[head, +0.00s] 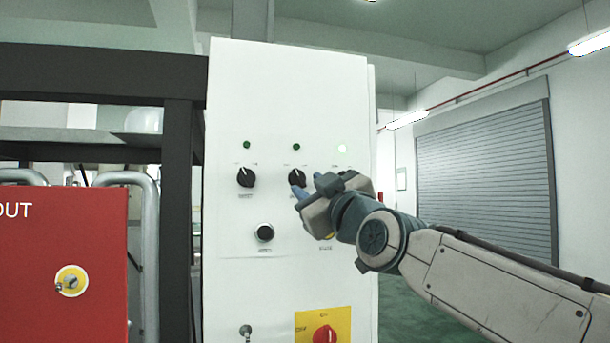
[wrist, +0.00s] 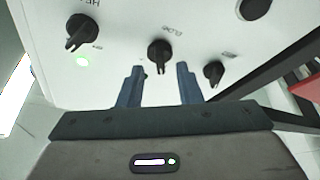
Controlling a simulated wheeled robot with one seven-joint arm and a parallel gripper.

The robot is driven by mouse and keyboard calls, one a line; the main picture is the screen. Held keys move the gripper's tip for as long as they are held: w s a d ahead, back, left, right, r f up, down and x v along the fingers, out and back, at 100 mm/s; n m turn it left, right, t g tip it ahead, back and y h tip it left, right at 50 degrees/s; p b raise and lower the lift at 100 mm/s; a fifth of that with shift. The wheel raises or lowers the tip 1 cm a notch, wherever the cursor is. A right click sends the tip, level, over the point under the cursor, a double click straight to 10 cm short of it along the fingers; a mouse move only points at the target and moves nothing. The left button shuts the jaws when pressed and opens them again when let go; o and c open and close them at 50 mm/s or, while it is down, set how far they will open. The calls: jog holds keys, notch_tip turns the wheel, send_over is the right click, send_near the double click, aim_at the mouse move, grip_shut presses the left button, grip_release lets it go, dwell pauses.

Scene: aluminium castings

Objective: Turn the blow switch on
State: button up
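The blow switch is the middle black rotary knob (head: 297,177) in the top row on the white panel. In the wrist view this knob (wrist: 160,51), labelled BLOW, sits just beyond and between the fingertips. The small lamp (head: 296,147) above it is dark green and looks unlit. My gripper (head: 301,196) is in front of the panel, close to the knob's lower right. In the wrist view the two blue fingers of my gripper (wrist: 159,74) are apart with nothing between them. I cannot tell whether a finger touches the knob.
A left knob (head: 246,177) and a black button (head: 265,233) share the panel. A third knob (wrist: 82,33) beside a lit green lamp (wrist: 82,61) is hidden by my gripper in the head view. A red switch on a yellow plate (head: 325,332) is below. A red box (head: 62,250) stands left.

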aim_at(298, 178)
jog(key=shift+p+x, duration=0.65)
jog(key=shift+x, duration=0.8)
jog(key=shift+s, duration=0.1)
grip_shut()
